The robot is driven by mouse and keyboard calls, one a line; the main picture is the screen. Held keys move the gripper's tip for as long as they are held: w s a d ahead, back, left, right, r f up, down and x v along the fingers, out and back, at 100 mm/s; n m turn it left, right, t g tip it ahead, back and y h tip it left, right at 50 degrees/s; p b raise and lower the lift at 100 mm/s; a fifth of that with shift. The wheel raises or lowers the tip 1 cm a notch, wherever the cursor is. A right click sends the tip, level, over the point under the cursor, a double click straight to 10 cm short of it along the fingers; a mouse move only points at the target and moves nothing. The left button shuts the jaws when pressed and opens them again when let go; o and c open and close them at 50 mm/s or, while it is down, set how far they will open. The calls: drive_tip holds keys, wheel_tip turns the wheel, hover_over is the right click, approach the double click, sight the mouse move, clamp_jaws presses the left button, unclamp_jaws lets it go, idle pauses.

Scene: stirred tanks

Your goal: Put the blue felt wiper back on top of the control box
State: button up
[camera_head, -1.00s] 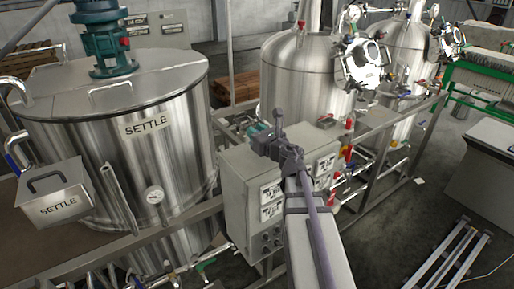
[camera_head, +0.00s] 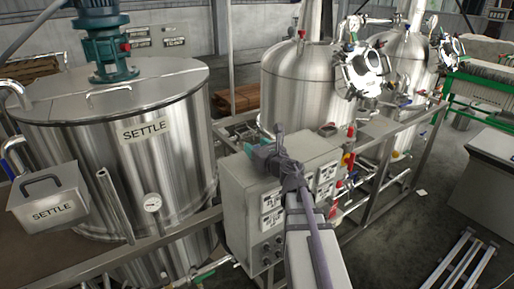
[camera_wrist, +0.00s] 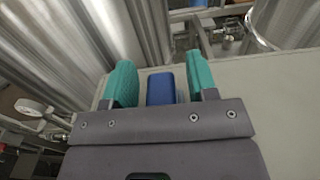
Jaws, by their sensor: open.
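The blue felt wiper (camera_wrist: 165,88) shows in the wrist view as a small blue block between my two teal fingers. It appears to be at the top of the pale grey control box (camera_wrist: 275,95); I cannot tell if it touches the surface. My gripper (camera_wrist: 161,65) is open, with a finger on each side of the wiper and a visible gap at each side. In the head view my gripper (camera_head: 260,152) is at the top of the control box (camera_head: 236,205). The wiper is hard to make out there.
The steel SETTLE tank (camera_head: 150,165) stands left of the box, with a pressure gauge (camera_head: 152,203). A domed steel vessel (camera_head: 305,85) stands behind the box. Pipes and red-handled valves (camera_head: 340,185) run along its right side. The box top right of my fingers is clear.

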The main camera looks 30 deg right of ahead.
drive_tip(key=shift+r, duration=0.35)
drive_tip(key=s, duration=0.5)
drive_tip(key=s+d, duration=0.1)
drive_tip(key=s, duration=0.1)
drive_tip(key=shift+s+f, duration=0.1)
drive_tip(key=shift+s, duration=0.2)
drive_tip(key=shift+a, duration=0.1)
